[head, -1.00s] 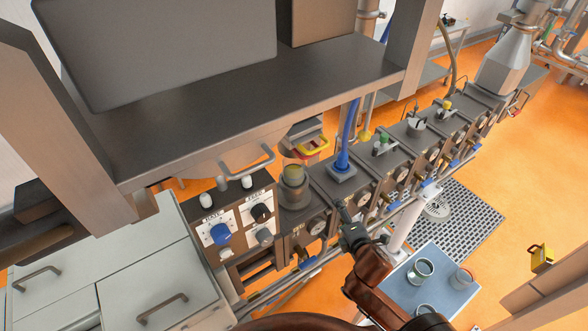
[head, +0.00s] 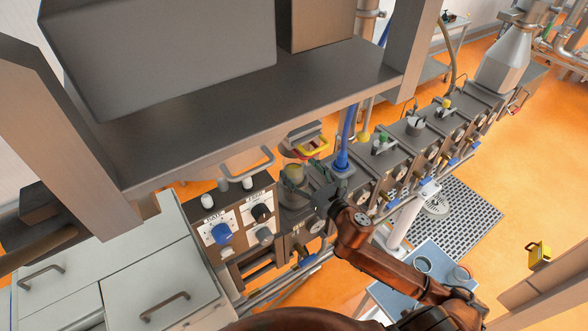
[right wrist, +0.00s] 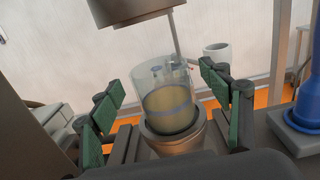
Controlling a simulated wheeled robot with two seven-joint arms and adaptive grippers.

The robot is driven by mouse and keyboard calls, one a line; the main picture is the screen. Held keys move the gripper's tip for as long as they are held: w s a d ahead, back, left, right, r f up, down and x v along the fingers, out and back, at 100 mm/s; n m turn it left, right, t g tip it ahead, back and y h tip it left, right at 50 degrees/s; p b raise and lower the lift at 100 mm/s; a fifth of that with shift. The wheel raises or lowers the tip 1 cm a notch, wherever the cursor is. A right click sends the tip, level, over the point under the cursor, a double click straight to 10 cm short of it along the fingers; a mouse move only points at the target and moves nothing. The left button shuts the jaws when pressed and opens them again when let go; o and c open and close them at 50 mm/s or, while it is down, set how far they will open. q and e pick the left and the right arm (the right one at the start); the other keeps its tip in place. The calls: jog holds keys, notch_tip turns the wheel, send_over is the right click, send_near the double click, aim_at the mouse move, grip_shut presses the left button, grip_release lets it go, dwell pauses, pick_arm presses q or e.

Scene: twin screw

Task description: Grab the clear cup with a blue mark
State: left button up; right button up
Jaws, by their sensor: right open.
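A clear cup (right wrist: 166,100) with yellowish contents and a bluish band stands upright on a round metal port (right wrist: 172,140) in the right wrist view. In the head view the cup (head: 293,173) sits on the machine beside the control panel, partly hidden by my right gripper. My right gripper (head: 308,178) is open, with one green-padded finger on each side of the cup in the right wrist view. Gaps show between the pads and the cup there. My left gripper is not in view.
A blue fitting with hose (head: 342,160) stands close right of the right gripper. A grey shelf (head: 250,110) overhangs the machine. More cups (head: 423,264) stand on a blue-topped table (head: 436,252), partly behind my right arm.

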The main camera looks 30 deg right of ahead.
aim_at(293, 162)
jog(key=shift+w+a+r+p, duration=0.15)
jog(key=shift+w+p, duration=0.05)
jog(key=shift+w, duration=0.45)
jog(key=shift+w+a+r+p, duration=0.1)
jog(key=shift+w+p, duration=0.1)
jog(key=shift+w, duration=0.4)
jog(key=shift+w+f, duration=0.2)
jog(key=shift+w, duration=0.25)
jog(key=shift+s, duration=0.1)
jog(key=shift+c, duration=1)
jog(key=c, duration=1.3)
jog(key=shift+r, duration=0.15)
